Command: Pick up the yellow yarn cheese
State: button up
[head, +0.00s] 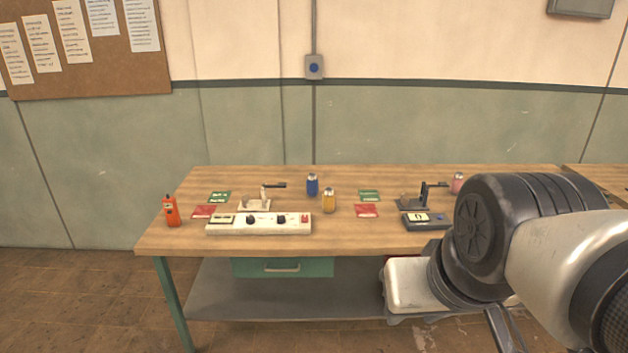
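The yellow yarn cheese (328,201) stands upright on the wooden workbench (365,235), near the middle of its top. It is a small yellow cylinder with a pale top. It stands just behind the right end of a white control panel and in front of a blue yarn cheese (312,185). My arm fills the lower right of the head view, to the right of the yellow yarn cheese and well apart from it. I cannot make out my gripper's fingertips in this view.
The white control panel (258,230) with knobs lies at the front left. An orange device (170,211) stands at the left edge. A black scale-like device (426,219) and a pink yarn cheese (458,182) are to the right. Red and green cards lie flat. Bare wood shows in front of the yellow one.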

aim_at(328, 195)
jog(key=i+j, duration=0.1)
jog(key=i, duration=0.9)
jog(key=i+j, duration=0.15)
jog(key=i, duration=0.9)
